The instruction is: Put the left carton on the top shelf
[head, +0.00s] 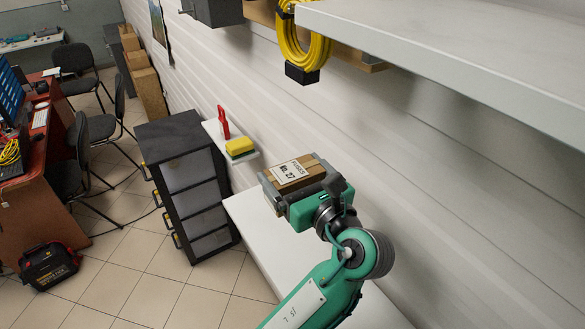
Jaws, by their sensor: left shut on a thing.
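A small brown carton (297,173) with a white label shows in the middle of the head view. My left gripper (290,183) is shut on it and holds it above a white lower shelf (262,232). The gripper body hides part of the carton. The top shelf (460,62) is the wide pale board at the upper right, higher than the carton and apart from it. The visible part of its surface is bare. My right gripper is not in view.
A coiled yellow hose (292,45) hangs on the wall beside the top shelf's left end. A small wall shelf (222,140) holds a yellow sponge (239,146) and a red item (223,122). A dark drawer cabinet (186,180) stands left of the carton.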

